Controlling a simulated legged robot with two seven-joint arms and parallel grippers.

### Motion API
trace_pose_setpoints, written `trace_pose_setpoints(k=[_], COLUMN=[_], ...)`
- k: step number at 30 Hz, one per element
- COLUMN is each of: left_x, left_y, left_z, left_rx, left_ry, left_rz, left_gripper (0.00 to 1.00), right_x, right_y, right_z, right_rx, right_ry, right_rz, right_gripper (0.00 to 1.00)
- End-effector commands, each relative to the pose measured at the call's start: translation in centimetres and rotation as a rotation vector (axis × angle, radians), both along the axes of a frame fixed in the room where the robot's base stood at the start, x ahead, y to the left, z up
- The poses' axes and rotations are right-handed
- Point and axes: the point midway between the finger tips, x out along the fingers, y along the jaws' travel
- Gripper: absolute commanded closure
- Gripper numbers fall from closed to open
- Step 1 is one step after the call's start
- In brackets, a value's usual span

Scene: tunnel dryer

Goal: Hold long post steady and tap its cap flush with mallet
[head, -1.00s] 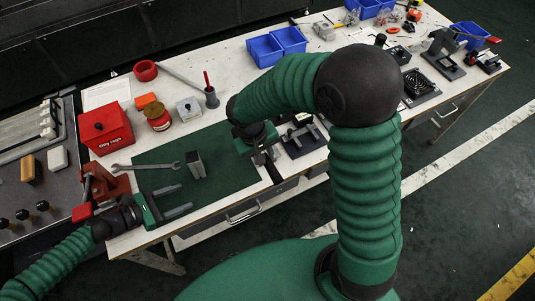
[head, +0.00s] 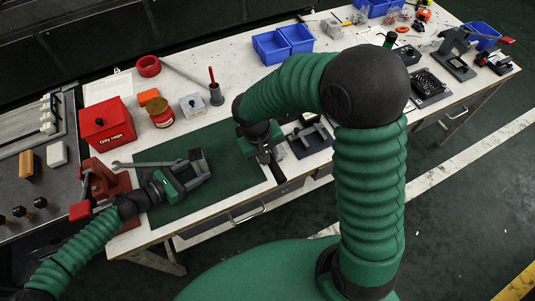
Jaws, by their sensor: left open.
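My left gripper (head: 196,171) is open, low over the mat. Its fingers point at the post and their tips are at or beside it; I cannot tell whether they touch it. My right gripper (head: 268,157) hangs over the mat's right edge, partly hidden by its arm, and its jaw opening is unclear. A red cylinder (head: 147,67) and a long grey stick (head: 181,75) lie at the back, possibly a mallet; I cannot tell if they join. No separate cap is distinguishable.
A red box (head: 106,124), a red jar (head: 160,113) and a pen cup (head: 216,94) stand behind the mat. Blue bins (head: 271,47) stand farther back. The mat's front right is clear.

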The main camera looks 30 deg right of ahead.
Motion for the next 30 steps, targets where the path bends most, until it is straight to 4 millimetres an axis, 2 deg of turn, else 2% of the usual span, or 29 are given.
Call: trace_pose_setpoints(k=[9,16,19,21,24,25,30], left_x=[0.13,0.11,0.1,0.1,0.08,0.08,0.08], left_y=[-0.25,-0.23,-0.23,-0.24,-0.27,-0.28,-0.26], left_z=[-0.09,-0.1,-0.1,-0.1,-0.1,-0.1,-0.09], left_rx=[0.0,0.0,0.0,0.0,0.0,0.0,0.0], left_ry=[0.001,0.0,0.0,0.0,0.0,0.0,0.0], left_rz=[0.0,0.0,0.0,-0.001,-0.001,-0.001,-0.001], left_gripper=[0.44,0.74,0.77,0.86,0.86,0.61,0.42], right_x=[0.1,0.08,0.08,0.08,0.08,0.09,0.08], right_y=[0.04,0.05,0.04,0.04,0.01,0.0,0.02], right_z=[0.02,0.02,0.02,0.02,0.02,0.01,0.02], right_rx=[-0.001,-0.001,-0.001,-0.001,-0.001,-0.001,-0.001], right_ry=[-0.002,-0.002,-0.002,-0.002,-0.002,-0.002,-0.002], right_rz=[-0.001,-0.001,-0.001,-0.001,-0.001,-0.001,-0.001], right_gripper=[1.0,1.0,1.0,1.0,1.0,1.0,1.0])
